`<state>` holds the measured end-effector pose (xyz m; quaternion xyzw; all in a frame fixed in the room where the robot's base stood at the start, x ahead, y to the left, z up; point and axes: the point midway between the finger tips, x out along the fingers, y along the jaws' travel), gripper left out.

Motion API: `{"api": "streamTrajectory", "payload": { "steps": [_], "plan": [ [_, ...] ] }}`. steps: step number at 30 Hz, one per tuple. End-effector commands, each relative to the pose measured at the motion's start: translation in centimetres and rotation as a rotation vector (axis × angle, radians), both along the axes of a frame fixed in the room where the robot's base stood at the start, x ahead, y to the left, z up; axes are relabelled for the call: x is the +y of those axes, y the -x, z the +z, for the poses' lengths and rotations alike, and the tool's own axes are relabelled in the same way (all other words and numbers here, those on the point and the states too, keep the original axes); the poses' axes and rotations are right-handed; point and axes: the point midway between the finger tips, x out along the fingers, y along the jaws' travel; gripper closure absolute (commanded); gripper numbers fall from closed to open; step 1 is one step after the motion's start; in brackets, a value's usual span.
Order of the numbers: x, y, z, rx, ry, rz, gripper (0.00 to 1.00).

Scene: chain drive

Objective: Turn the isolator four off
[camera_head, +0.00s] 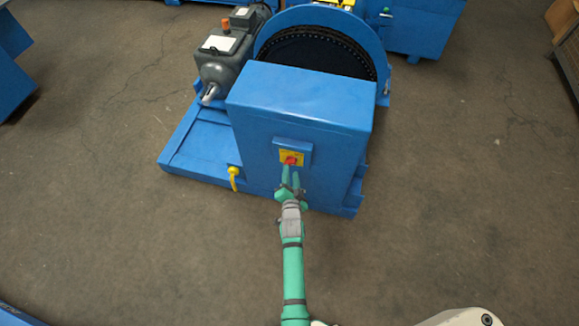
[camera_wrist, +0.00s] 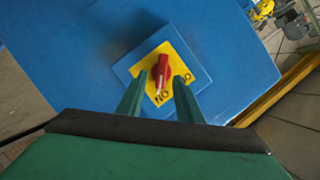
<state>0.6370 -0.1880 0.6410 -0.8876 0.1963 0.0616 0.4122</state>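The isolator is a red rotary handle (camera_wrist: 161,70) on a yellow plate (camera_wrist: 150,59), mounted on the front of a blue housing (camera_wrist: 90,60). In the head view the red handle (camera_head: 291,160) sits on the housing's near face. In the wrist view the handle stands nearly upright, its lower end by lettering that looks like an inverted "ON"; an "O" shows to its right. My gripper (camera_head: 290,170) is in front of the plate. In the wrist view its fingers (camera_wrist: 158,88) are apart, with the handle between and beyond their tips. I cannot tell whether they touch it.
A yellow lever (camera_head: 234,178) projects at the housing's lower left. A grey motor (camera_head: 222,58) and a large blue chain guard (camera_head: 322,18) stand behind. The floor in front and to the right is clear.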

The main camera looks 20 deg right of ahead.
Motion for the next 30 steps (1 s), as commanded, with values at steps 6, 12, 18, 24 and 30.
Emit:
{"api": "streamTrajectory", "payload": {
  "steps": [6,12,18,24,30],
  "plan": [
    [-0.5,-3.0,-0.8,-0.001,0.0,0.006,0.67],
    [-0.8,-4.3,-1.2,0.001,0.001,0.008,0.67],
    [-0.9,-4.5,-1.3,-0.001,0.001,0.008,0.67],
    [-1.0,-4.5,-1.3,-0.001,0.001,0.007,0.82],
    [-1.1,-4.4,-1.3,-0.001,0.001,0.005,1.0]
  ]
}}
